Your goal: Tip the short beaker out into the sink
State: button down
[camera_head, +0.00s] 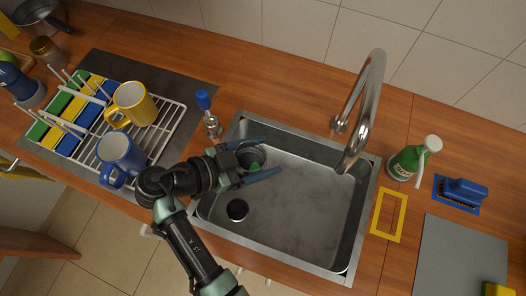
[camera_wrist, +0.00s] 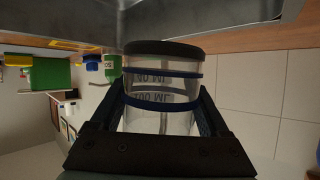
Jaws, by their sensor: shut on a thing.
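My gripper (camera_head: 272,158) is over the left part of the steel sink (camera_head: 325,265), shut on the short beaker (camera_head: 250,155). The wrist view shows the beaker (camera_wrist: 160,85) between the two fingers, clear with blue bands, volume marks and a dark band at one end. That view is upside down, with the counter at its top, and the dark end points towards the counter and sink side. The beaker looks close to upright. I cannot tell what is in it. A green patch shows by the beaker in the head view.
The curved tap (camera_head: 366,105) stands at the sink's back right. A blue-topped bottle (camera_head: 207,110) stands close left of the sink. A rack (camera_head: 165,125) with yellow and blue mugs is further left. A green soap bottle (camera_head: 408,163) and blue brush (camera_head: 462,190) are right. The sink's middle is clear.

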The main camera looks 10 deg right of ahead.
aim_at(251, 161)
jog(key=shift+f, duration=0.1)
jog(key=shift+w+a+f+m+y+b, duration=0.1)
jog(key=shift+f+m+y+b, duration=0.2)
jog(key=shift+f+b, duration=0.7)
jog(key=shift+w+a+f+m+y+b, duration=0.1)
jog(key=shift+f+y+b, duration=0.3)
jog(key=shift+f+b, duration=0.5)
jog(key=shift+w+a+r+m+t+y, duration=0.15)
jog(key=shift+m+t+y, duration=0.1)
jog(key=shift+y, duration=0.25)
jog(key=shift+a+r+m+t+y, duration=0.15)
jog(key=shift+m+t+y, duration=0.1)
jog(key=shift+y, duration=0.25)
jog(key=y+b, duration=0.1)
jog(key=m+t+y, duration=0.1)
jog(key=m+t+y+b, duration=0.1)
jog(key=y, duration=0.1)
jog(key=shift+w+a+f+b, duration=0.2)
jog(key=shift+a+f+b, duration=0.05)
jog(key=shift+a+b, duration=0.05)
jog(key=shift+w+a+r, duration=0.1)
jog(key=shift+r, duration=0.1)
jog(key=shift+f+m+t+y, duration=0.3)
jog(key=shift+y+b, duration=0.35)
jog(key=shift+y, duration=0.05)
